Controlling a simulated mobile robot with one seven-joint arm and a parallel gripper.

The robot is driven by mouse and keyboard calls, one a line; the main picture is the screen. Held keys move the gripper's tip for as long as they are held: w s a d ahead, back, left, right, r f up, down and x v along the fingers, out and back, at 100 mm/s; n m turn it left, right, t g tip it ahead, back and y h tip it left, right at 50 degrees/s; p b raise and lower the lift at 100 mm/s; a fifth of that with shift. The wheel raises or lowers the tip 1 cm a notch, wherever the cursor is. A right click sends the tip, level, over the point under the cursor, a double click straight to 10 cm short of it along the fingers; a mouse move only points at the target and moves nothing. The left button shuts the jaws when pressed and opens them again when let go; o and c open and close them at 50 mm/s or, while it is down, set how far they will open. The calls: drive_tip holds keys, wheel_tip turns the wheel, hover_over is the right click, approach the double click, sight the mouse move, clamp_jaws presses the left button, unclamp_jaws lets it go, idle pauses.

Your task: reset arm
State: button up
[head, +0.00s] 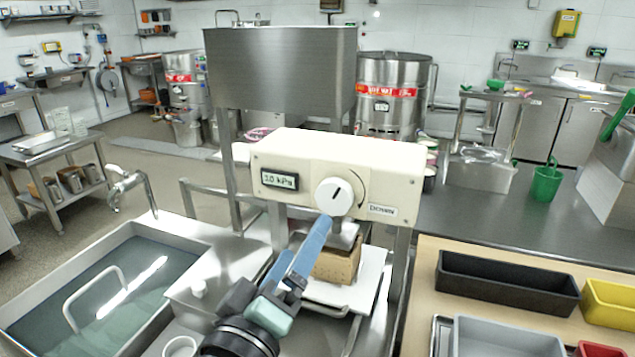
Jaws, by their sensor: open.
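My gripper (309,245) is in the middle of the head view, with its blue fingers pointing up at the colloid mill. It is open, and I see nothing between its fingers. The fingertips overlap the lower edge of the white round knob (334,196) in the picture; I cannot tell whether they touch it. The knob has a dark pointer mark and sits on the cream control box (400,160). A small display (279,180) on the box reads about 10 kPa. Below the box, a brown block (338,264) stands on a white plate (372,280), partly hidden by my gripper.
A steel hopper (280,65) rises behind the box. A sink with water (120,290) and a tap (130,188) lie to the left. On the right, a wooden table (425,290) holds a black tray (507,283), a grey tray (505,340) and yellow bins (610,303).

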drive_tip(key=s+d+r+m+t+y, duration=0.2)
drive_tip(key=s+r+m+t, duration=0.15)
drive_tip(key=r, duration=0.75)
drive_tip(key=s+d+r+m+t+y+p, duration=0.1)
drive_tip(key=s+r+m+t+y, duration=0.3)
drive_tip(key=r, duration=0.6)
drive_tip(key=s+d+r+t+h, duration=0.15)
drive_tip(key=s+r, duration=0.35)
drive_tip(key=r, duration=0.6)
wheel_tip(320, 180, up, 11)
drive_tip(key=p, duration=1.2)
drive_tip(key=shift+w+a+y+p, duration=0.2)
drive_tip(key=shift+w+y+p, duration=0.1)
drive_tip(key=shift+w+y, duration=0.15)
